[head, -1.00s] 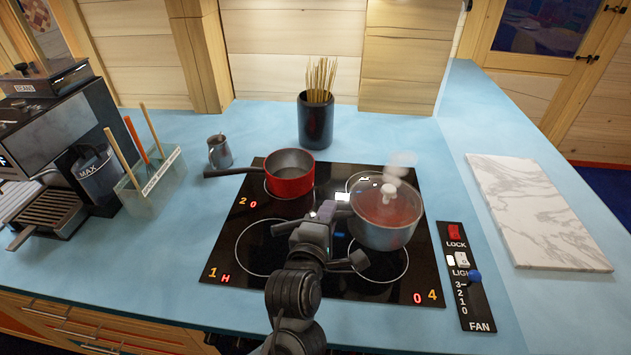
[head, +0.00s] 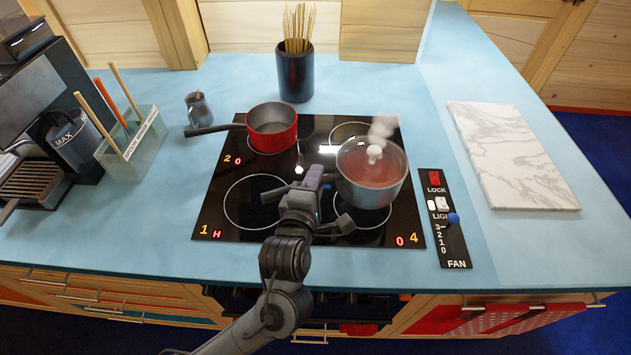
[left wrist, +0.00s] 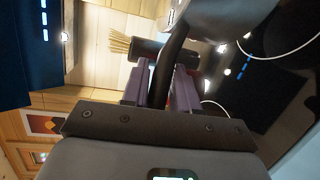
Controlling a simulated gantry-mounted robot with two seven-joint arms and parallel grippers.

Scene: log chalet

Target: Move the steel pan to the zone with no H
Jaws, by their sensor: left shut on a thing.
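The steel pan (head: 372,184) has a glass lid with a pale knob, and steam rises from it. It is over the right side of the black hob (head: 250,225), between the back right ring and the front right ring (head: 362,237). I cannot tell whether its base touches the glass. My left gripper (head: 318,178) is shut on the pan's dark handle, left of the pan. In the left wrist view the purple fingers (left wrist: 160,88) clasp the handle (left wrist: 172,55). A red H shows beside 1; a 0 shows beside 2 and 4. The back right label is hidden.
A red saucepan (head: 272,132) sits on the back left ring. The front left ring (head: 228,203) is bare. A dark pot of sticks (head: 295,78) and a small jug (head: 199,108) stand behind. A control panel (head: 440,215) and marble board (head: 512,155) are right.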

